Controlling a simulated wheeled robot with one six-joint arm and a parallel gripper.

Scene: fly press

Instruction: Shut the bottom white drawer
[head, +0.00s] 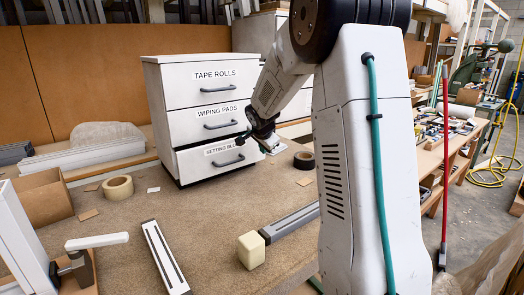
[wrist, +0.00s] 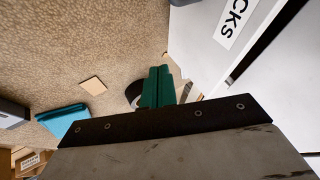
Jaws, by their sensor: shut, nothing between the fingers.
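The white drawer unit (head: 158,100) stands on the brown bench in the head view, with three labelled drawers. The bottom white drawer (head: 190,166), with a dark handle, sits slightly forward of the drawers above, with a dark gap along its top. Its front also fills the right of the wrist view (wrist: 205,45), where part of its label shows. My gripper (head: 266,145) is beside the right end of this front. Its green fingers (wrist: 158,86) are shut and empty, and I cannot tell whether they touch the drawer.
A black tape roll (head: 304,160) lies right of the unit, partly behind my fingers in the wrist view. A tan tape roll (head: 118,188), a grey rail (head: 165,257) and a cream block (head: 251,250) lie on the bench. Bare bench (head: 205,222) lies before the drawers.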

